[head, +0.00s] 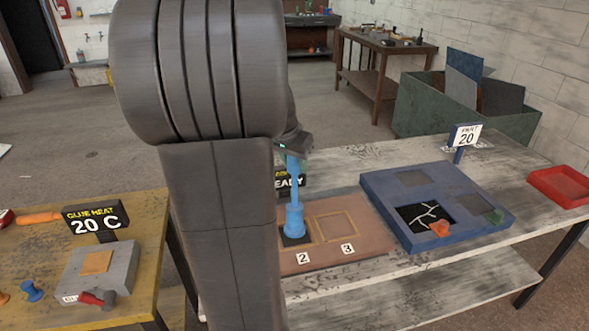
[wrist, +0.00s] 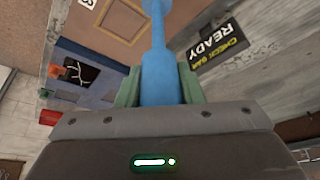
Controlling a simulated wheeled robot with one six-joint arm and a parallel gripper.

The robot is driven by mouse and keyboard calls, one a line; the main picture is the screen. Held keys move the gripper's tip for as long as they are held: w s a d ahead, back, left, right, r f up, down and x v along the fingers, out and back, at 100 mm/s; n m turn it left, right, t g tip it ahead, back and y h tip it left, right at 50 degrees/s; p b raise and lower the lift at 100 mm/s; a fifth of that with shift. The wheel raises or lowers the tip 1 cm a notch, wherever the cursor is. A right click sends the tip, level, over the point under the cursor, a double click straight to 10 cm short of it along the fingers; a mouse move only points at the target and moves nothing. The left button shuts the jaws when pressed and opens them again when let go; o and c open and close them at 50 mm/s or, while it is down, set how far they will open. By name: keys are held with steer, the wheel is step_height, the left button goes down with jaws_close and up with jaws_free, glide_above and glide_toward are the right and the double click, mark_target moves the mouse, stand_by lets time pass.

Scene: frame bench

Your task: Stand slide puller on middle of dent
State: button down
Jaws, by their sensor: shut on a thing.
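The blue tool (head: 294,217), which looks like the slide puller, is upright with a thick lower body and a thin shaft. My gripper (head: 292,153) is at its upper end, partly hidden by my arm. In the wrist view, my gripper's green fingers (wrist: 160,88) are shut on the blue tool (wrist: 158,50). Its lower end is over or on a dark square (head: 296,241) above label 2 on the brown board (head: 365,245); I cannot tell whether it touches. No dent can be made out clearly; my arm hides the board's left part.
An empty framed square (head: 337,227) lies beside it above label 3. A blue tray (head: 490,231) holds a cracked dark panel and an orange piece (head: 440,229). A red tray (head: 562,187) is far right. A READY sign (head: 289,182) stands behind the tool. A yellow table is left.

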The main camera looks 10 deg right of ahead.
steer(key=shift+f, duration=0.9)
steer(key=shift+f, duration=0.1)
steer(key=c, duration=1)
jaws_free()
steer(key=shift+o, duration=0.2)
steer(key=shift+r, duration=0.25)
steer(key=v, duration=1.1)
steer(key=shift+s+a+r, duration=0.2)
steer(key=shift+r, duration=0.1)
steer(key=shift+o, duration=0.2)
